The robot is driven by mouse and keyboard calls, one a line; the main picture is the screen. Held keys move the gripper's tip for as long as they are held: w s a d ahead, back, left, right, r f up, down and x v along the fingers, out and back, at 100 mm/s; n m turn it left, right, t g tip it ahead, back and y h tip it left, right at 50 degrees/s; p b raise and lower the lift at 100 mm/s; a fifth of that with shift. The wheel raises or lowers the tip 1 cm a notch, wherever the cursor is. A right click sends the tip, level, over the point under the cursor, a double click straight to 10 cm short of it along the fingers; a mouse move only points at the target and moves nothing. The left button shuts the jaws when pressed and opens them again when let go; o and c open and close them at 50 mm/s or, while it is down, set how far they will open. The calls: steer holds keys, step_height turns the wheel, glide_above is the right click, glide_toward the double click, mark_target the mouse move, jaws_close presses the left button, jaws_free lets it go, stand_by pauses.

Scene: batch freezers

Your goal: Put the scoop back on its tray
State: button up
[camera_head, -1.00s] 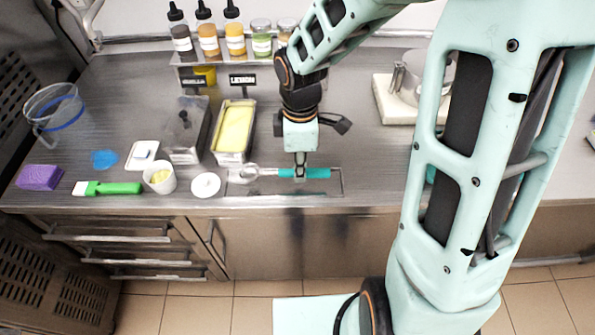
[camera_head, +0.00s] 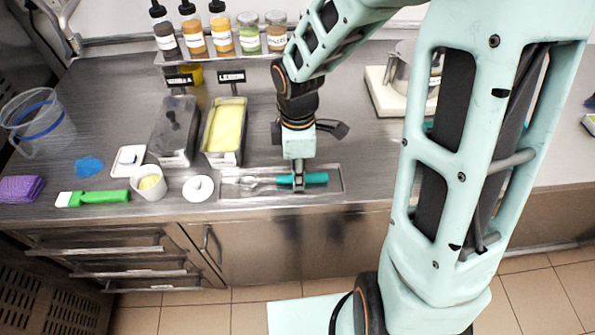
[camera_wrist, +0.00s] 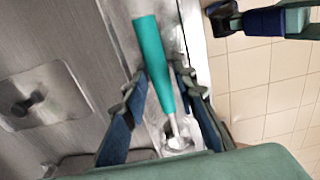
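The scoop has a teal handle (camera_head: 316,179) and a metal head; it lies level at the shallow metal tray (camera_head: 335,190) set in the counter's front. I cannot tell whether it rests on the tray floor or hangs just above it. My gripper (camera_head: 298,184) points down over the tray, its fingertips on either side of the handle. In the wrist view the teal handle (camera_wrist: 155,60) fits closely between the fingertips of my gripper (camera_wrist: 159,77), which look shut on it. The metal head (camera_wrist: 178,143) shows between the fingers, partly hidden by the gripper body.
Left of the tray are a white lid (camera_head: 198,189), a white cup (camera_head: 149,183) and a green-handled spatula (camera_head: 100,197). Behind stand a pan of yellow ice cream (camera_head: 225,128) and a lidded pan (camera_head: 174,130). Counter right of the tray is clear.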

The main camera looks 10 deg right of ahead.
steer(key=shift+o, duration=0.3)
steer(key=shift+r, duration=0.15)
step_height(320, 180, up, 12)
steer(key=p, duration=0.1)
stand_by(0.5)
